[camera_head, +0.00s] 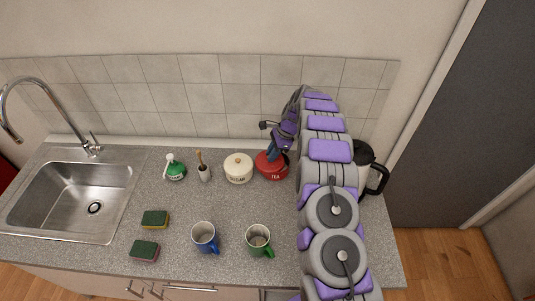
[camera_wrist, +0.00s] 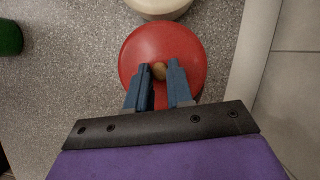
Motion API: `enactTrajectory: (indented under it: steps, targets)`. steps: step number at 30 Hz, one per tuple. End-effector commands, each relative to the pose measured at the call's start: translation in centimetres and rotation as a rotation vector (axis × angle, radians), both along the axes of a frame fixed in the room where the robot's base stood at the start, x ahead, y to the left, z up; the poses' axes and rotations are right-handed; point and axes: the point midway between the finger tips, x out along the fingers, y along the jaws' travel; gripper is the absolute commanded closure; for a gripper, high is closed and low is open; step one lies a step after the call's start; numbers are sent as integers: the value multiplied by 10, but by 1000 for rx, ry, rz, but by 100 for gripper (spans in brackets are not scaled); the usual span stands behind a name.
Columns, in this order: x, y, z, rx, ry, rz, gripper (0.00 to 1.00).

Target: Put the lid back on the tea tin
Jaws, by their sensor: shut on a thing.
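The red tea tin (camera_head: 270,171), marked TEA, stands on the counter near the back wall, right of the cream sugar tin. Its red lid (camera_wrist: 135,50) with a round wooden knob (camera_wrist: 159,70) fills the middle of the wrist view. My gripper (camera_wrist: 160,72) is above the lid, its blue fingers shut on the knob. In the head view my gripper (camera_head: 282,152) is at the top of the tea tin and partly covers it. The lid appears to be on or just over the tin; the seam is too small to tell.
The cream sugar tin (camera_head: 238,170) is close on the left. A dark kettle (camera_head: 376,175) stands right, partly behind my arm. A blue mug (camera_head: 205,237) and green mug (camera_head: 258,241) are in front. Left are a soap bottle (camera_head: 175,168), brush holder (camera_head: 204,173), sponges (camera_head: 155,219) and sink (camera_head: 75,200).

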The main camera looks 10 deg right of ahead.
Motion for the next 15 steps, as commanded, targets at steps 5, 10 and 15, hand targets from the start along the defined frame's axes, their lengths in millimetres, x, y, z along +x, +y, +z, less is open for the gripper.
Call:
enactTrajectory:
  steps: [5,10,15]
  targets:
    - [0,-1,0,-3,0,0,100]
    - [0,2,0,-8,0,1,100]
    - [0,0,0,-9,0,1,100]
